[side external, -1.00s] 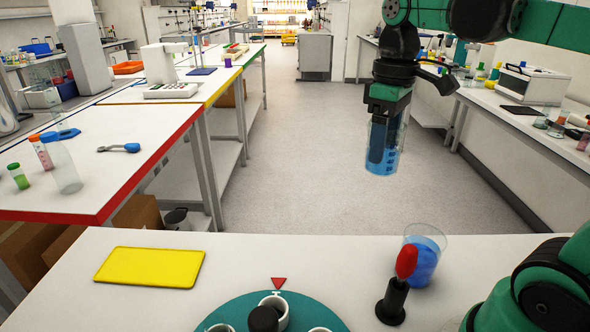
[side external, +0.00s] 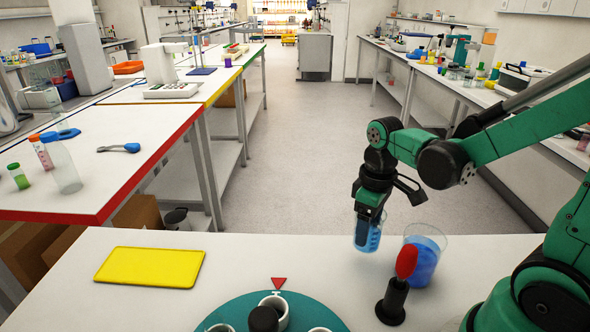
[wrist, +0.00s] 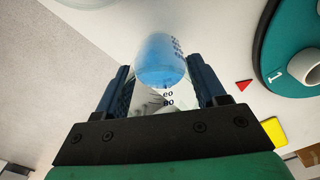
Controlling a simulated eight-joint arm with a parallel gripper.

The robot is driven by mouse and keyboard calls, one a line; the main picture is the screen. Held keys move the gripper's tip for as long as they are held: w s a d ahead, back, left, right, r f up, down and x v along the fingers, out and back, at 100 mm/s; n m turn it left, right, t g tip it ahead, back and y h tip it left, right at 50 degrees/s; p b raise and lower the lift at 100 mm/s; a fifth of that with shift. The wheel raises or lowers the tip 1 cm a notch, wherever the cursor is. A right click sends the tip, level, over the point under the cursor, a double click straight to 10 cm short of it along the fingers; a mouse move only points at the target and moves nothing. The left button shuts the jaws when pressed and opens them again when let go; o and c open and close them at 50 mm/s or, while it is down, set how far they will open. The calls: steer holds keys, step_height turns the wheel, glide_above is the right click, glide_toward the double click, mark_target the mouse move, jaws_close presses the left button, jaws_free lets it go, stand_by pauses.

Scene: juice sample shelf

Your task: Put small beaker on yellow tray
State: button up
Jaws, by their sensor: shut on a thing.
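The small beaker (side external: 374,236), clear with blue liquid, hangs nearly upright in my gripper (side external: 368,222), which is shut on it. In the wrist view the beaker (wrist: 162,62) sits between the two dark fingers of my gripper (wrist: 165,88). In the side view it appears over the far edge of the white table, left of the larger beaker. The yellow tray (side external: 150,268) lies flat and empty at the left of the table. A corner of the yellow tray shows at the right of the wrist view (wrist: 274,132).
A larger beaker with blue liquid (side external: 424,262) stands on the table at right. A red-tipped black stand (side external: 394,290) is in front of it. A teal round rack (side external: 240,312) is at the front centre. White table (side external: 320,262) between the tray and the stand is clear.

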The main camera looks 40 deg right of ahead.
steer(key=shift+f, duration=1.95)
steer(key=shift+f, duration=0.1)
steer(key=shift+f, duration=0.1)
steer(key=o, duration=1.3)
steer(key=shift+r, duration=2.75)
steer(key=a+r+t, duration=0.1)
steer(key=t, duration=0.1)
steer(key=w+a+r+m+t, duration=0.1)
steer(key=a+r+t, duration=0.3)
steer(key=shift+w+a+r+m, duration=0.15)
steer(key=shift+w+m, duration=0.15)
steer(key=shift+m, duration=0.1)
steer(key=shift+o, duration=0.4)
steer(key=shift+w+a+r+t, duration=0.1)
steer(key=shift+a+r+t, duration=0.3)
steer(key=shift+t, duration=0.2)
